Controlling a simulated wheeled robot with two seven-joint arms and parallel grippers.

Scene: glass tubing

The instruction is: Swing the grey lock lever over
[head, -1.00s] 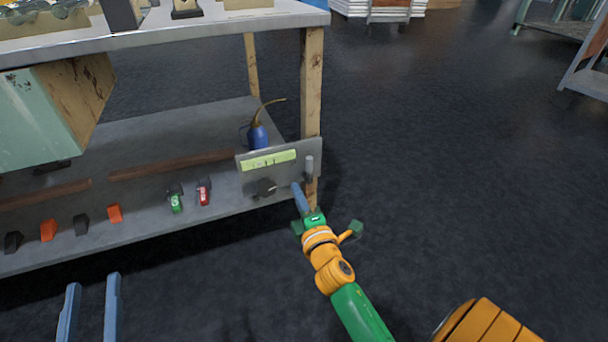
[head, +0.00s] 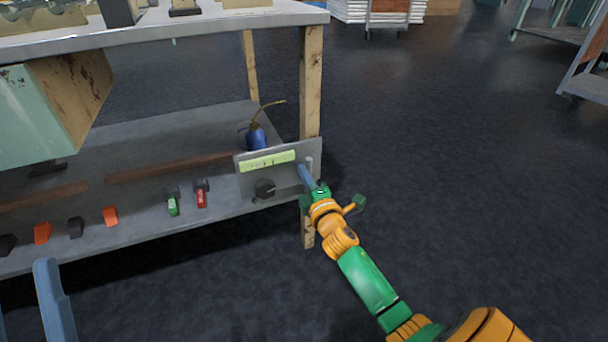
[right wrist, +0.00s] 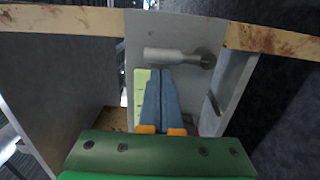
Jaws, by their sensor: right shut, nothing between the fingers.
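The grey lock lever (head: 310,161) is at the right end of a grey metal panel (head: 247,182) on the bench's lower shelf. In the right wrist view the lever (right wrist: 172,56) is a rounded bar lying across the picture, with its pivot at the right. My right gripper (head: 301,168) is shut and empty, its blue fingers pointing at the panel beside the lever. In the right wrist view its fingertips (right wrist: 160,71) are just below the bar; I cannot tell whether they touch. My left gripper (head: 24,286) is open and empty at the lower left, partly cut off.
The panel carries a yellow-green label (head: 268,161) and a dark knob (head: 264,188). A blue oil can (head: 256,137) stands behind it. A wooden bench leg (head: 311,85) rises close by. Green and red clips (head: 201,197) lie on the shelf.

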